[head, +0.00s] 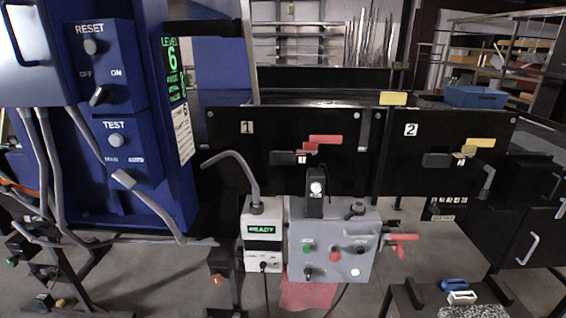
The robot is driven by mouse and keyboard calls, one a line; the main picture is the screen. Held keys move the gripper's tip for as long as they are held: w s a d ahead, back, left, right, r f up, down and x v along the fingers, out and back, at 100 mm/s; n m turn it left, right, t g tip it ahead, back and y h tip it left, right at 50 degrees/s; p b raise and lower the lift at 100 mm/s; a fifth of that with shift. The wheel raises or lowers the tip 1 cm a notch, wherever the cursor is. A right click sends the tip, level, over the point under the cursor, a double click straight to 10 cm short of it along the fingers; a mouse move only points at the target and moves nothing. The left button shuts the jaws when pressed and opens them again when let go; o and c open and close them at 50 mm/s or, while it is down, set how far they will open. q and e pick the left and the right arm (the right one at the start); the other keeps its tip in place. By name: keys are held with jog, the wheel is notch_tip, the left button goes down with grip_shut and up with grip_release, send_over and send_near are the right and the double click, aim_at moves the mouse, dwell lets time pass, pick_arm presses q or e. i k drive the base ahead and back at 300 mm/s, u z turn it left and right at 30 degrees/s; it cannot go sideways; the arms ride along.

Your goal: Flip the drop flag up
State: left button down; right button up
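No label in the head view reads drop flag, and I cannot tell for certain which part it is. A red flag-like piece (325,140) lies about level at a small black block on the black panel marked 1 (230,150). A similar yellow piece (481,143) lies about level on the black panel marked 2 (405,165). A red handle (403,238) sticks out from the right side of a grey control box (330,262). Neither of my grippers shows in this view.
A white box reading READY (262,230) stands left of the grey box. A blue cabinet with RESET (92,47) and TEST (115,139) controls fills the left, with grey cables. A curved grey tube (235,165) rises before panel 1. A blue bin (476,97) sits behind.

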aim_at(245, 6)
jog(key=u, duration=0.05)
jog(key=k, duration=0.6)
jog(key=z, duration=0.7)
jog(key=i, duration=1.25)
jog(key=u, duration=0.05)
